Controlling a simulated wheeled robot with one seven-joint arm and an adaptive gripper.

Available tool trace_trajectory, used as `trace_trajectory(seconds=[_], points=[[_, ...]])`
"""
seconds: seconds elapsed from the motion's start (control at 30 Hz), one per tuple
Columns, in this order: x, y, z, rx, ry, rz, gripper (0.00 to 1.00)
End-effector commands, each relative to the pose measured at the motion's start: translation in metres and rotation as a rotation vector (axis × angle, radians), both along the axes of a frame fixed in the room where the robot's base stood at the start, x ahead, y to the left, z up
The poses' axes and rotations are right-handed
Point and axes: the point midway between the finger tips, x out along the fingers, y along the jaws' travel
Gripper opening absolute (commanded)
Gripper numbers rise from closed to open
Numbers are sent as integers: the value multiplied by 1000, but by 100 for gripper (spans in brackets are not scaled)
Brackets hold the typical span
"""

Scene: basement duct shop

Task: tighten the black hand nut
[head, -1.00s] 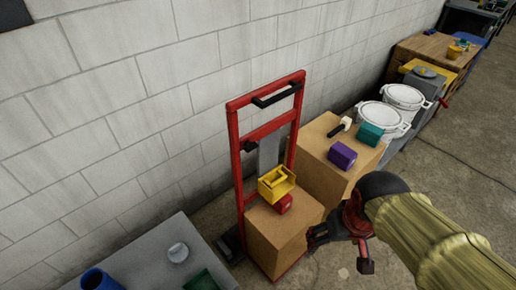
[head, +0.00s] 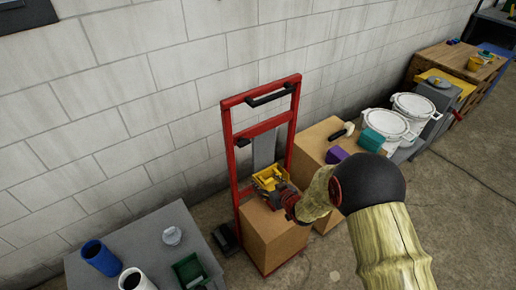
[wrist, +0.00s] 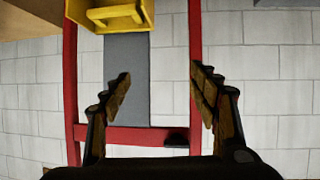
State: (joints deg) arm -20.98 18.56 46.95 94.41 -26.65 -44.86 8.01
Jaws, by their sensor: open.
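The black hand nut, as far as I can tell, is the small black knob (head: 243,142) on the red hand truck (head: 229,165), at the left end of its lower crossbar in the head view. In the head view my gripper (head: 275,190) is below and right of the knob, by the yellow bin.
The yellow bin (head: 268,177) sits on a cardboard box (head: 272,240) on the truck. Another box (head: 316,150) with purple and teal blocks stands right. A grey table (head: 140,238) with cups is at front left. The block wall is close behind.

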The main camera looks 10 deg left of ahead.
Motion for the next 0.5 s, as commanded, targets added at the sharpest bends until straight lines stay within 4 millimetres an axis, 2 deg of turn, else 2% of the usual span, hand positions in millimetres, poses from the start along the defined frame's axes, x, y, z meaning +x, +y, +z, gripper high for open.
trace_trajectory(seconds=[0.1,0.2,0.33,0.5], points=[[15,31,58,159,-157,65,61],[16,45,96,260,-245,104,61],[12,50,120,336,-295,126,61],[18,58,126,359,-305,128,61]])
